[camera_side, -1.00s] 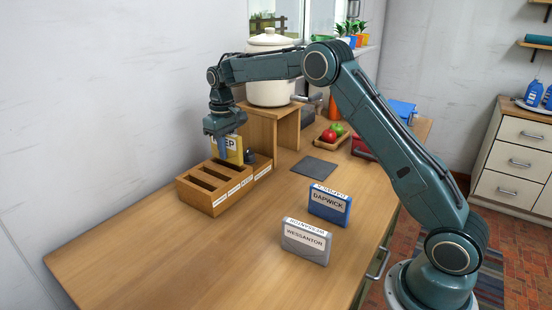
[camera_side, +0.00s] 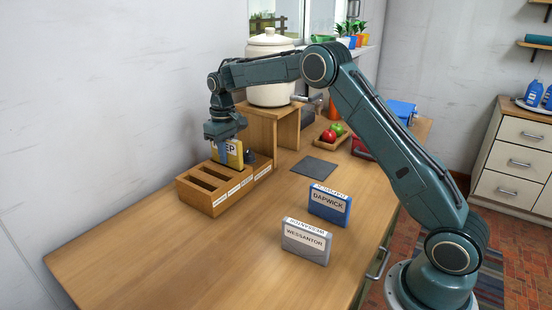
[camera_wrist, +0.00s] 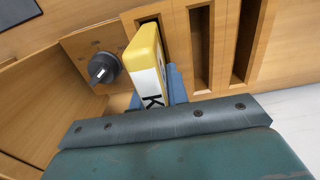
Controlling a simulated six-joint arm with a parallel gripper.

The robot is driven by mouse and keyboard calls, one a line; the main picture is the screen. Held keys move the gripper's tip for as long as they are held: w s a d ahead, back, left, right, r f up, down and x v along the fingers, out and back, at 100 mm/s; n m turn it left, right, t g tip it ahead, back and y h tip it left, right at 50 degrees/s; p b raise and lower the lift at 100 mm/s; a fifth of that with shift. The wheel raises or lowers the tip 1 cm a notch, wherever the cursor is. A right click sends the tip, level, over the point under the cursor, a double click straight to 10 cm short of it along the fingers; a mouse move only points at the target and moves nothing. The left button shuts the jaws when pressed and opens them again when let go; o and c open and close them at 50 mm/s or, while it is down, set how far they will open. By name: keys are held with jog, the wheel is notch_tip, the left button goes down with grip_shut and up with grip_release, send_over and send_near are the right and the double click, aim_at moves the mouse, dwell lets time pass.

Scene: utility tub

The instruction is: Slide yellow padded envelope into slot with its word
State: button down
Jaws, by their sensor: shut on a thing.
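The yellow padded envelope (camera_side: 236,155) is upright in my gripper (camera_side: 221,150), over the far end of the wooden slotted rack (camera_side: 205,200). Its white label shows "EP" in the side view and a "K" in the wrist view. My gripper (camera_wrist: 155,92) is shut on the envelope (camera_wrist: 144,48), with blue fingers on either side. In the wrist view the envelope lines up with the slot nearest the dark knob (camera_wrist: 103,68); two empty slots are to its right. Its lower edge is at about the rack's top; I cannot tell how far it is inside. The slot labels are too small to read.
A blue box marked DAPWICK (camera_side: 329,204) and a grey box marked WESSANTOR (camera_side: 306,242) stand on the table. A dark mat (camera_side: 314,167) lies behind them. A wooden stand (camera_side: 270,128) with a white pot (camera_side: 270,75) is behind the rack. The front left table is clear.

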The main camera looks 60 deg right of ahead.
jog(key=shift+f, duration=0.5)
jog(key=c, duration=1.3)
grip_release()
jog(key=shift+f, duration=0.1)
notch_tip(320, 180, up, 14)
jog(key=shift+f, duration=0.2)
jog(key=shift+r, duration=0.25)
